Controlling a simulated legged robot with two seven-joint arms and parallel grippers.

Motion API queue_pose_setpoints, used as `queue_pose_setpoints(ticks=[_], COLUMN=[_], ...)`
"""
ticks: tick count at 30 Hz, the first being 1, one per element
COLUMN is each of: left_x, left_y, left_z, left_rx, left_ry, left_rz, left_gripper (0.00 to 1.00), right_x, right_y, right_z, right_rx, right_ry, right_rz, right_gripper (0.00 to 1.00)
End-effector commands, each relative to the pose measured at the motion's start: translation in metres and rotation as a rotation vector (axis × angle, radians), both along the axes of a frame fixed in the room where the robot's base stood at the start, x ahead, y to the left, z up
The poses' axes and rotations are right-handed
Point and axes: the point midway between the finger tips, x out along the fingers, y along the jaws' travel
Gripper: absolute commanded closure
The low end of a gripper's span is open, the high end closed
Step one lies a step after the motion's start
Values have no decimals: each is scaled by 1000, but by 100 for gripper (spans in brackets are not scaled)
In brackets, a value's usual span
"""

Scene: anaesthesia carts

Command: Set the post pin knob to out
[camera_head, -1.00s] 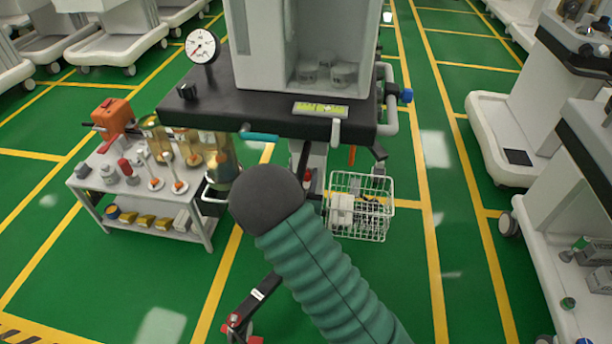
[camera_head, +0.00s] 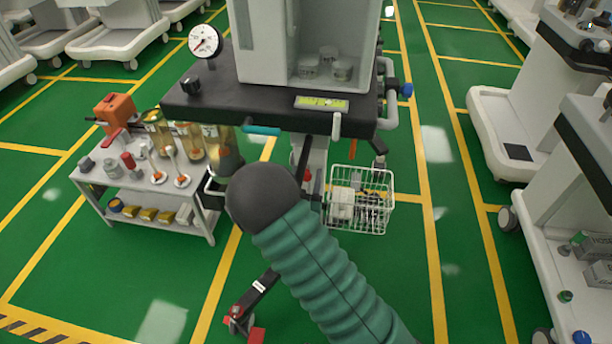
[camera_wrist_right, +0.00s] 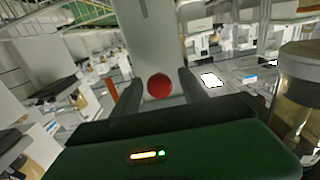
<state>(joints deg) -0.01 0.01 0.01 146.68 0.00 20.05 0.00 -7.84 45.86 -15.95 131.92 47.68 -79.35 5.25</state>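A round red knob (camera_wrist_right: 159,86) shows in the right wrist view, in front of a pale upright post (camera_wrist_right: 152,40). In the head view a small red part (camera_head: 306,175) shows on the post under the cart's black top; it looks like the same knob. My right gripper (camera_wrist_right: 160,82) has its two dark fingers apart, one on each side of the knob in the picture. I see no contact, and cannot tell how far the knob is beyond the fingertips. In the head view my dark round wrist hides the fingers. My left gripper is not in view.
The cart's black top (camera_head: 280,112) overhangs the post, with a gauge (camera_head: 205,41) at its left. A white wire basket (camera_head: 359,205) hangs right of the post. A low equipment table (camera_head: 140,185) stands to the left. Green floor is free in front.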

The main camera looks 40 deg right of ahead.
Motion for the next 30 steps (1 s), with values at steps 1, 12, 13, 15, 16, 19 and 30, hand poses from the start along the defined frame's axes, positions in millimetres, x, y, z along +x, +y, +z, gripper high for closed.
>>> queue_pose_setpoints(ticks=[1,12,13,15,16,19,30], left_x=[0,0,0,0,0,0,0], left_y=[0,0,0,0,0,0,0], left_z=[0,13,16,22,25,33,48], left_rx=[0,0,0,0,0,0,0], left_ry=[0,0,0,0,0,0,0], left_rz=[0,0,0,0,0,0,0], left_gripper=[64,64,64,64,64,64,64], right_x=[0,-17,-21,-34,-39,-58,-103], right_y=[0,22,27,44,51,75,130], right_z=[0,2,3,4,3,3,0], right_rx=[0,1,0,0,0,-1,-1], right_ry=[0,7,5,6,8,7,3], right_rz=[-1,3,3,4,5,6,1], right_gripper=[49,49,49,49,49,49,49])
